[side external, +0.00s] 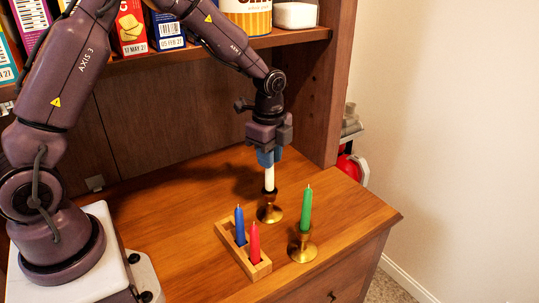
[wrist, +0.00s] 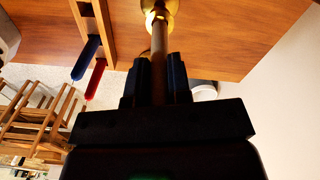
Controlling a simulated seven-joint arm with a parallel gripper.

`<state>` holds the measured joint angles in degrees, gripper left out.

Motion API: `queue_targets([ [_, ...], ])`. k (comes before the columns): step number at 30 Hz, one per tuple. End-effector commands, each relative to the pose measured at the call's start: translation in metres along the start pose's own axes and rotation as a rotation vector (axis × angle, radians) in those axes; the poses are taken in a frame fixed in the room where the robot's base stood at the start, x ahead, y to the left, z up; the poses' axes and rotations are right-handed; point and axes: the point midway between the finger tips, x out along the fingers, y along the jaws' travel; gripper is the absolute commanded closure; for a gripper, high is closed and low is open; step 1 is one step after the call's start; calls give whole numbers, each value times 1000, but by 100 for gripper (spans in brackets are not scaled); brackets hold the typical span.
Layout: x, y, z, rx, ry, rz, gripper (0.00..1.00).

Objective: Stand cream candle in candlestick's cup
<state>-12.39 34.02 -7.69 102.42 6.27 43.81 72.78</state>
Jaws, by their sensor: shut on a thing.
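The cream candle (side external: 269,177) is upright, its upper part between the blue-tipped fingers of my gripper (side external: 268,158). Its lower end meets the top of a brass candlestick (side external: 270,213) on the wooden desk; I cannot tell how deep it sits in the cup. In the wrist view my gripper (wrist: 157,82) is shut on the candle (wrist: 159,48), which runs up to the brass candlestick (wrist: 169,8). The candle's top is hidden by the fingers.
A second brass candlestick (side external: 303,251) holds a green candle (side external: 306,208) close by at the right front. A wooden holder (side external: 260,268) with a blue candle (side external: 240,225) and a red candle (side external: 254,242) stands at the left front. The shelf (side external: 300,37) with boxes is above.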

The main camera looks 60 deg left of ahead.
Motion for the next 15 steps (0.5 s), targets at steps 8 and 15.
queue_targets([
  [8, 0, 0, 0, 0, 0, 0, 100],
  [15, 4, 0, 0, 0, 0, 0, 100],
])
